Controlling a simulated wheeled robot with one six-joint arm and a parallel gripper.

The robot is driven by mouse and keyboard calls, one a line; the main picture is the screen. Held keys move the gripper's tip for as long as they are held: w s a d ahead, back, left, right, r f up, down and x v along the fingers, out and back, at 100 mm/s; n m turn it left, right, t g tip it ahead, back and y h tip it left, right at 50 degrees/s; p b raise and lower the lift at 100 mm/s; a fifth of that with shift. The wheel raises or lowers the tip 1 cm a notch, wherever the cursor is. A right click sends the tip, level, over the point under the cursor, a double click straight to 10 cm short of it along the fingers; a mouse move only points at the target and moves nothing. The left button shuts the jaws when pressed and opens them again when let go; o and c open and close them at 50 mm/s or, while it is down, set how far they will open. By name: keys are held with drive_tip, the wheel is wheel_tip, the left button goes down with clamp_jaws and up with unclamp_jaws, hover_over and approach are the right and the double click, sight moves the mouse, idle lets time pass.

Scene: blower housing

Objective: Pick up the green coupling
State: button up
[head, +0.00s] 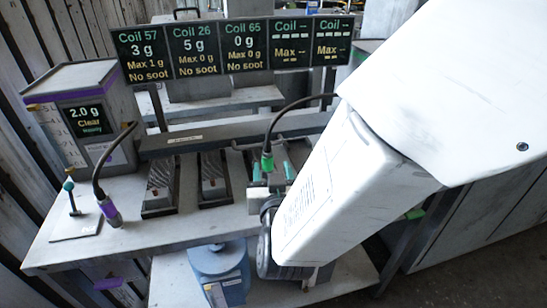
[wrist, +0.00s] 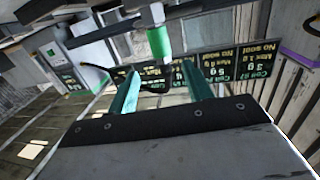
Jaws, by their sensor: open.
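The green coupling (head: 267,161) hangs on the end of a black hose right of the trays in the head view. In the wrist view the green coupling (wrist: 158,43) is a bright green cylinder with a pale part at one end. It appears just beyond and between the fingertips. My gripper (wrist: 160,68) has two teal fingers spread apart with nothing between them. I cannot tell whether a finger touches the coupling.
Two dark trays (head: 160,187) hold coils. A display board (head: 230,47) stands behind. A grey-purple meter box (head: 85,115) is at left.

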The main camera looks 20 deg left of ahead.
sight(268, 158)
drive_tip(key=shift+t, duration=0.3)
drive_tip(key=x, duration=0.7)
drive_tip(key=shift+s+a+f, duration=0.1)
drive_tip(key=shift+a+f, duration=0.1)
drive_tip(key=shift+f, duration=0.15)
clamp_jaws()
drive_tip(key=shift+r, duration=0.1)
